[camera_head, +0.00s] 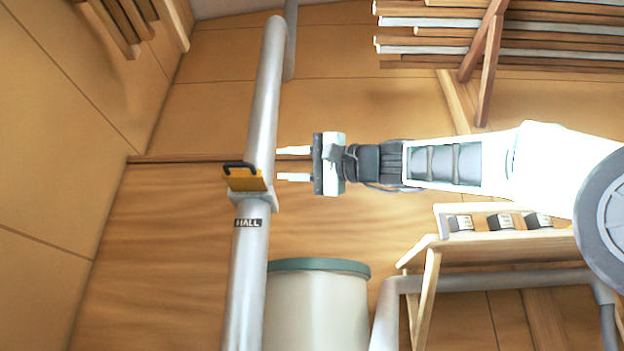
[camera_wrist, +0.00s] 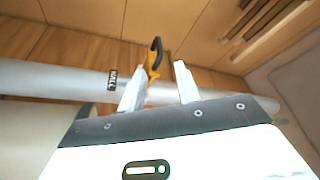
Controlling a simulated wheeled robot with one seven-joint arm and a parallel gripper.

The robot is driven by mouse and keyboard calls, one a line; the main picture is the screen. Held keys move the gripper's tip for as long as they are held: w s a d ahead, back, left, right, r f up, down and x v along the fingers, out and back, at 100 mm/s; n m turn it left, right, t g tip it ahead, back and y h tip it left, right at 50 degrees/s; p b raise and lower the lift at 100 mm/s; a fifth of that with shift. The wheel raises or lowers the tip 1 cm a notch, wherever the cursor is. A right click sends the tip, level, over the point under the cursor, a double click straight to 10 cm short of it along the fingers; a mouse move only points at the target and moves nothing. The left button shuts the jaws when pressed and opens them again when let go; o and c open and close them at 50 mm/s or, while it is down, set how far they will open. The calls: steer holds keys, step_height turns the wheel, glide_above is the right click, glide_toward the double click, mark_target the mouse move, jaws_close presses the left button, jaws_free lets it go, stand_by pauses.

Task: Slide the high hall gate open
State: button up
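The hall gate (camera_head: 245,180) is a yellow plate with a black handle (camera_head: 239,166), set in a collar on a grey vertical pipe (camera_head: 262,105). A dark label on the pipe just below it reads HALL (camera_head: 248,223). My gripper (camera_head: 294,164) is open and empty, to the right of the pipe and slightly above the gate's level, its two white fingers pointing left. In the wrist view the gate (camera_wrist: 153,62) shows beyond the fingers (camera_wrist: 158,84), nearer the left finger, which overlaps part of it. No contact is visible.
A pale drum with a green rim (camera_head: 318,266) stands right of the pipe below my gripper. A wooden bench (camera_head: 490,248) with several dark-labelled blocks is at the lower right. Timber racks (camera_head: 500,35) hang at the upper right.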

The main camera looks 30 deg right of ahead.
steer(key=shift+b+v, duration=0.6)
steer(key=shift+v, duration=1.7)
